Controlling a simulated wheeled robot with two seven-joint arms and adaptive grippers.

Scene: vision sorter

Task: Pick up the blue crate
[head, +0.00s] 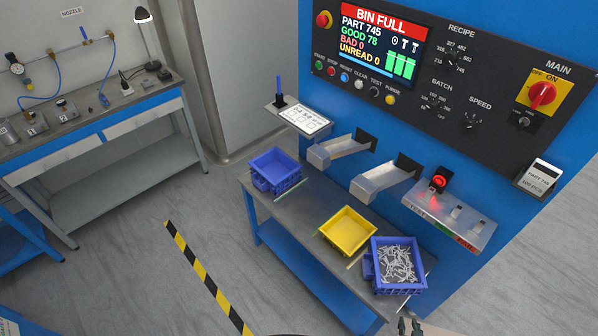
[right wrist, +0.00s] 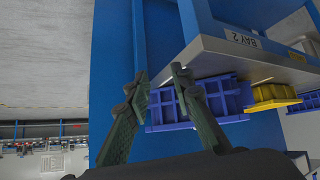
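Two blue crates stand on the bench (head: 310,205) in the head view. One blue crate (head: 419,287), at the right end, is filled with small grey metal parts. The other blue crate (head: 275,170) is at the far left end, and I see no parts in it. My right gripper (head: 409,324) shows only its fingertips at the bottom edge, in front of the filled crate and apart from it. In the right wrist view the right gripper (right wrist: 160,72) is open and empty, with a blue crate (right wrist: 166,108) beyond its fingers. My left gripper is not in view.
An empty yellow crate (head: 347,232) stands between the blue crates. Two metal chutes (head: 385,180) and a switch box (head: 450,215) overhang the bench's back. The machine screen (head: 375,38) reads BIN FULL. Floor is clear around the striped tape (head: 205,277).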

